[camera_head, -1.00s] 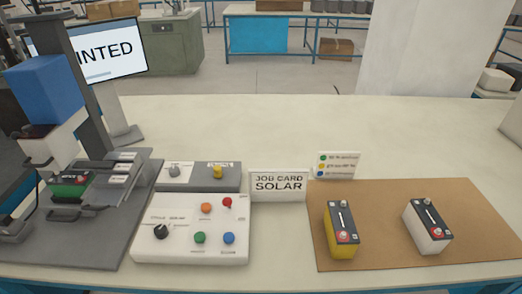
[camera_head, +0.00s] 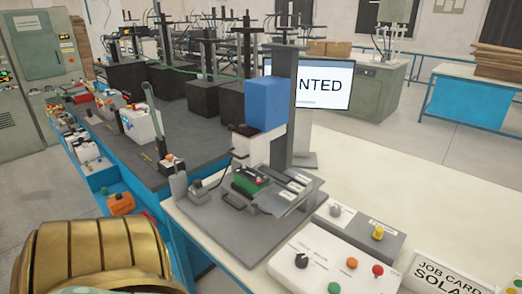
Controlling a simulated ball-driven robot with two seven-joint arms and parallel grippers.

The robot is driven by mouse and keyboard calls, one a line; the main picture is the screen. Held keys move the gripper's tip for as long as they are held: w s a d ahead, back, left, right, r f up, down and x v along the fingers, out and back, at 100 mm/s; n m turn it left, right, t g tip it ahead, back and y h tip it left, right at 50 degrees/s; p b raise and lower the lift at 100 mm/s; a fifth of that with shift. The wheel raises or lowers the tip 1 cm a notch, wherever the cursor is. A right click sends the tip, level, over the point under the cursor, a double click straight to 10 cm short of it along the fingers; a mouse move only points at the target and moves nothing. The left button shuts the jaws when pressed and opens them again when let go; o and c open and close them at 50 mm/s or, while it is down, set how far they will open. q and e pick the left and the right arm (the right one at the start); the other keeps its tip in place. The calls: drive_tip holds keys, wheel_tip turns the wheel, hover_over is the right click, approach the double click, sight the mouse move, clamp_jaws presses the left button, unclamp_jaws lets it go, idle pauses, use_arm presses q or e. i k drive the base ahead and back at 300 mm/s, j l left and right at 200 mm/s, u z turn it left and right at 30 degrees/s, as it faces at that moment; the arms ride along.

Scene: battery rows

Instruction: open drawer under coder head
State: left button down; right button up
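The coder head, a blue box (camera_head: 265,103) above a white block (camera_head: 258,148), is mounted on a grey column (camera_head: 296,100) in the middle of the head view. Under it a green battery (camera_head: 248,183) with a dark top sits in a low drawer-like holder. A dark handle (camera_head: 234,200) shows at the holder's front. I cannot tell how far the drawer stands out. The holder rests on a grey base plate (camera_head: 240,234). Neither gripper is in view. A large brass-coloured rounded part, likely my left arm, fills the lower left corner.
A white control panel (camera_head: 318,262) with coloured buttons stands right of the base plate. A job card sign (camera_head: 440,272) is at lower right. A monitor (camera_head: 322,84) is behind the column. A dark-topped bench (camera_head: 185,130) with several batteries and fixtures is on the left.

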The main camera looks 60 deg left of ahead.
sight(245, 194)
drive_tip(key=u, duration=1.95)
